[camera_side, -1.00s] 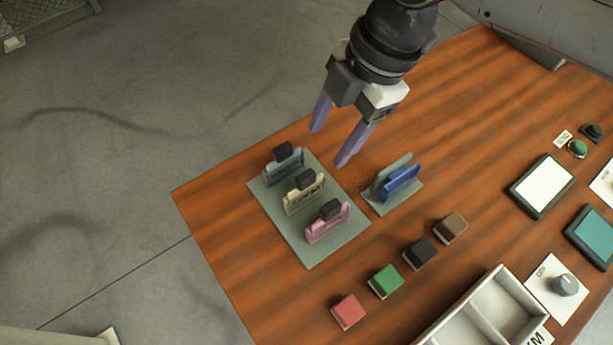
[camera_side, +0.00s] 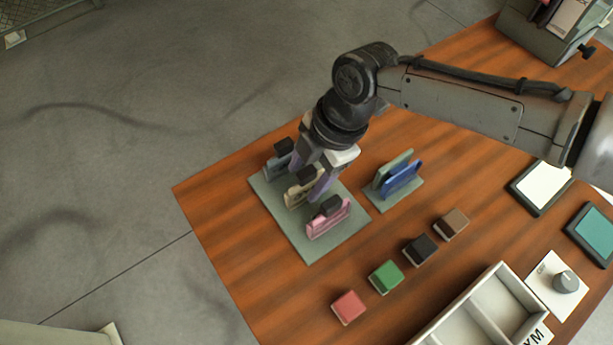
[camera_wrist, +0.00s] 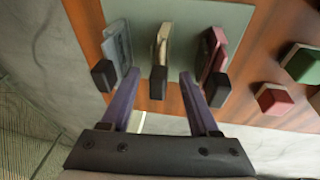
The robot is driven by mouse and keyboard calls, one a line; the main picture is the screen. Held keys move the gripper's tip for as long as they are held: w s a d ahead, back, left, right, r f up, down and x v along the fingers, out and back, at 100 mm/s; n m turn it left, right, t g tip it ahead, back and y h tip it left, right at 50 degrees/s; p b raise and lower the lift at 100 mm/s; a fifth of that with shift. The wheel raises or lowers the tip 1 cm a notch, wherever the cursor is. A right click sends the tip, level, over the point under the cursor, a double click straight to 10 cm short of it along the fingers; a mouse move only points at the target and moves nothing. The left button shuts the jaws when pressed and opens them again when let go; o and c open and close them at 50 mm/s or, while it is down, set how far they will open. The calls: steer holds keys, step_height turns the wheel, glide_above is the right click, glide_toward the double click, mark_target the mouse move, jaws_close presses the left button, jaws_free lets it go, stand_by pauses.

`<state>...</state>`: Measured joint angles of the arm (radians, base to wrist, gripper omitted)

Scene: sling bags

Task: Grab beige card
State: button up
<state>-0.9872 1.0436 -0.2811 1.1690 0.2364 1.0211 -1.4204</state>
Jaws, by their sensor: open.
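The beige card (camera_side: 296,194) stands upright with a black block on its top, in the middle of a row of three on a grey-green plate (camera_side: 318,250). In the wrist view the beige card (camera_wrist: 162,48) lies between my two finger lines, just beyond the tips. My gripper (camera_side: 308,186) is open, with its purple fingers pointing down around the beige card's place and partly hiding it. In the wrist view my gripper (camera_wrist: 160,76) has nothing between its fingers except the black block (camera_wrist: 158,82) near the tips.
A grey-blue card (camera_side: 276,166) stands behind the beige one and a pink card (camera_side: 328,221) in front, both close to my fingers. A blue card (camera_side: 402,180) stands in a holder to the right. Red (camera_side: 348,308), green (camera_side: 386,279), black and brown blocks line the table.

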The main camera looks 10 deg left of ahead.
jaws_close()
stand_by(0.3)
steer(key=shift+r, duration=0.1)
